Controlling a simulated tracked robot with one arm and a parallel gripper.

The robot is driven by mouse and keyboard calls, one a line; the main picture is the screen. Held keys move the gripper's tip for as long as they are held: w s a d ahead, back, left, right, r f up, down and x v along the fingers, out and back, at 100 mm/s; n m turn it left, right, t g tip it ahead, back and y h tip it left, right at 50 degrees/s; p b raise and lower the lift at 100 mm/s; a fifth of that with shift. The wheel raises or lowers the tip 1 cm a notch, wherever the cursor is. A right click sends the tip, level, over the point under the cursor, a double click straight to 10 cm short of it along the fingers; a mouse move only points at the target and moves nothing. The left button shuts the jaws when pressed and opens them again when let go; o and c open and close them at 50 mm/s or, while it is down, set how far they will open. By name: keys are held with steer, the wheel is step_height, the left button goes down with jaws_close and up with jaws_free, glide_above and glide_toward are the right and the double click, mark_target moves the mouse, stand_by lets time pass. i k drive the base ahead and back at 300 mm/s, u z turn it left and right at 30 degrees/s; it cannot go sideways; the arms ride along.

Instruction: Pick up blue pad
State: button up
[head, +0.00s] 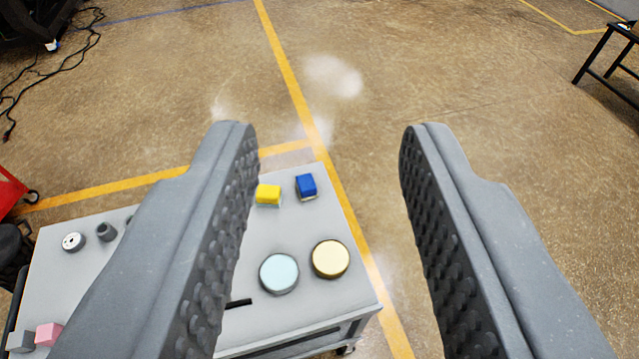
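The blue pad (306,185) is a small blue block with a pale underside. It lies on the grey cart top (315,219) near its far right corner. My gripper (322,135) is open and empty, with its two studded grey fingers wide apart. In the picture the blue pad shows between the fingers, nearer the left one. The fingers appear well above the cart and do not touch the pad. The left finger hides part of the cart top.
A yellow pad (268,195) lies just left of the blue one. A pale blue disc (279,273) and a gold disc (330,259) lie nearer. A pink block (48,334) and a white roll (74,242) are at left. Open floor lies beyond the cart.

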mark_target(306, 186)
steer(key=z, duration=0.15)
steer(key=i, duration=1.05)
steer(key=u, duration=0.35)
